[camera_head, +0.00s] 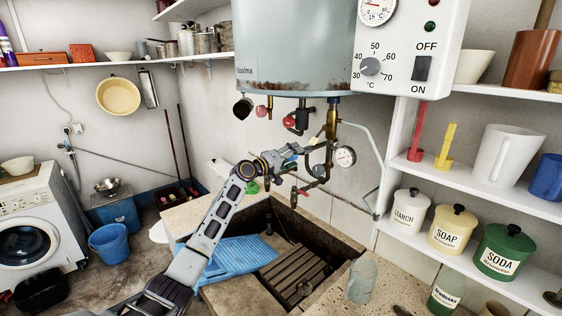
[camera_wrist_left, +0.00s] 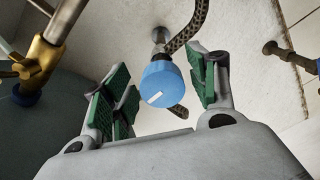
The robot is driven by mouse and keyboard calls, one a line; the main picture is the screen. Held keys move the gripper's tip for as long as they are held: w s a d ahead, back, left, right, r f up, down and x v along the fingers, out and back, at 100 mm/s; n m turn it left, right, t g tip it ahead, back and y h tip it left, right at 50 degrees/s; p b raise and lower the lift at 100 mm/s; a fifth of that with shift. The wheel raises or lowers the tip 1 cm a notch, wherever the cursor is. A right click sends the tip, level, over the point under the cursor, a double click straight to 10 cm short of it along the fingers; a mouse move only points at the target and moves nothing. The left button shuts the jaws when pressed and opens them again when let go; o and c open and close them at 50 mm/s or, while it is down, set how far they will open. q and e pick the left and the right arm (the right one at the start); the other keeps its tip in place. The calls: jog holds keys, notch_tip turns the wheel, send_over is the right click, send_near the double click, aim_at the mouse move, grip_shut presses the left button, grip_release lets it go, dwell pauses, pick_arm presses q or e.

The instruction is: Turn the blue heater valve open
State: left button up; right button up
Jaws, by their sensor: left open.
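The blue heater valve (camera_wrist_left: 162,85) is a round blue knob with a white mark on its face, in the middle of the left wrist view. It sits on a metal fitting at the wall beside a braided hose. My left gripper (camera_head: 298,152) is under the heater among its pipes in the head view. Its green-padded fingers (camera_wrist_left: 160,78) are open in the wrist view, one on each side of the knob, with visible gaps. I cannot make out the blue knob in the head view, where the gripper and pipes crowd the spot. My right gripper is not in view.
The heater tank (camera_head: 293,45) hangs above the pipes, with its control box (camera_head: 410,60) at right. A brass pipe (camera_wrist_left: 45,55) is at left in the wrist view. Shelves (camera_head: 480,180) stand at right.

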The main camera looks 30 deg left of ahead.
pick_arm(q)
jog(key=v, duration=1.1)
jog(key=shift+s, duration=0.35)
dwell(0.9)
